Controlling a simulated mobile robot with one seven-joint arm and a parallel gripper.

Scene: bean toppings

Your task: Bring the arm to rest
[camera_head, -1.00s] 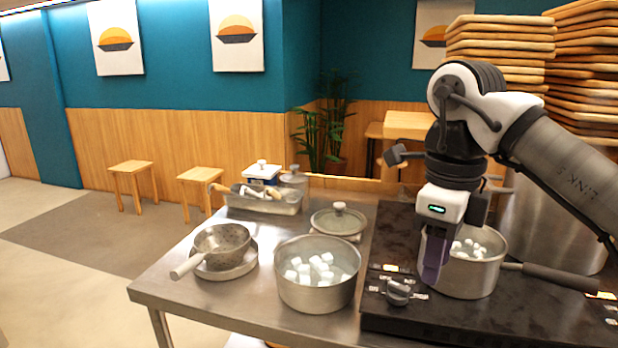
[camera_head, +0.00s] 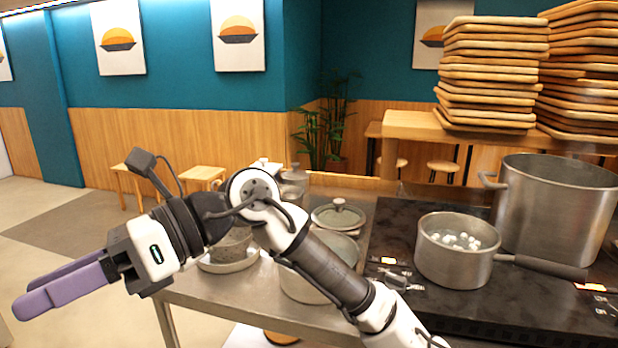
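My gripper (camera_head: 35,300) is at the lower left of the head view, off the left side of the steel table and over the floor. Its purple fingers point left and lie close together in the picture; I see them from the side, so the gap between them is unclear. I see nothing held at their tips. My arm reaches in from the bottom centre, bends at the elbow above the table and hides much of the metal pot (camera_head: 307,289) and the strainer (camera_head: 232,245) on its dish.
A saucepan (camera_head: 445,262) with white cubes sits on the black stove (camera_head: 395,240), beside a large stockpot (camera_head: 560,205). A lidded pan (camera_head: 338,217) stands at the table's back. Stacked wooden trays (camera_head: 492,75) rise behind. Open floor (camera_head: 60,235) lies left of the table.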

